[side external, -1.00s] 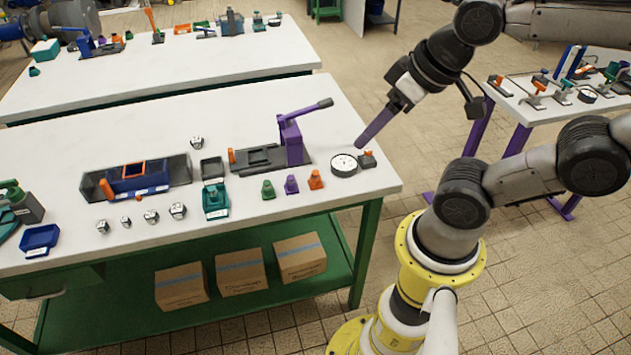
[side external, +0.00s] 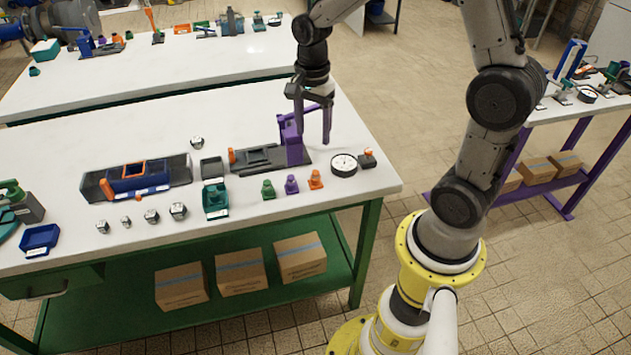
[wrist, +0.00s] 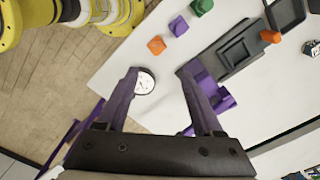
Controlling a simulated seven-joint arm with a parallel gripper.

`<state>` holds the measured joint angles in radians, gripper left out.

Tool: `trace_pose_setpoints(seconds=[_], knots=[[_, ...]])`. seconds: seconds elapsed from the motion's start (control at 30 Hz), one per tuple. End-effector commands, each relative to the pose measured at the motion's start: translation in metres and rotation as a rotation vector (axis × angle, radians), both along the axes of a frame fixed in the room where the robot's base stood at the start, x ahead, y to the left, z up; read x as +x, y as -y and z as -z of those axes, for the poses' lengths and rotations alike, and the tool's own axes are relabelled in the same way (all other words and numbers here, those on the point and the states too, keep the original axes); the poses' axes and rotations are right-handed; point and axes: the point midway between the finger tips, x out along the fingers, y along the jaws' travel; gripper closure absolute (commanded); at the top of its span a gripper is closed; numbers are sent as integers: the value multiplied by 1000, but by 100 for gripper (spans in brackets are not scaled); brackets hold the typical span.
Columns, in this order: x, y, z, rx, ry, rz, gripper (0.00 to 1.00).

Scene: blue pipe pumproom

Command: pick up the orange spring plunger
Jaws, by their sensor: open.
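The orange spring plunger (side external: 316,180) stands upright on the near part of the white table, at the right end of a row with a purple plunger (side external: 291,184) and a green one (side external: 268,189). In the wrist view the orange plunger (wrist: 157,45) sits just beyond the fingertips, near the middle. My gripper (side external: 313,138) is open and empty, pointing down above the table beside the purple lever press (side external: 291,140). In the wrist view my gripper (wrist: 158,73) shows its fingers spread wide, apart from the plunger.
A round dial gauge (side external: 343,164) lies right of the plunger, partly behind a finger in the wrist view (wrist: 146,84). A small orange-topped part (side external: 367,158) is beside it. A teal block (side external: 215,200) and several metal nuts (side external: 152,216) stand left. The table's front edge is close.

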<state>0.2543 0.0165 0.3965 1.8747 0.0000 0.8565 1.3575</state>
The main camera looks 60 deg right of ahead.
Motion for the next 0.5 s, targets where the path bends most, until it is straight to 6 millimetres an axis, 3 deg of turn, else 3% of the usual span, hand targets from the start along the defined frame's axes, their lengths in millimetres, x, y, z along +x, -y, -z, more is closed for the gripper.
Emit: trace_pose_setpoints(seconds=[0.3, 0.5], knots=[[-2, 0, 56, 1, -4, -1, 32], [-1, 0, 77, 0, 0, -1, 32]])
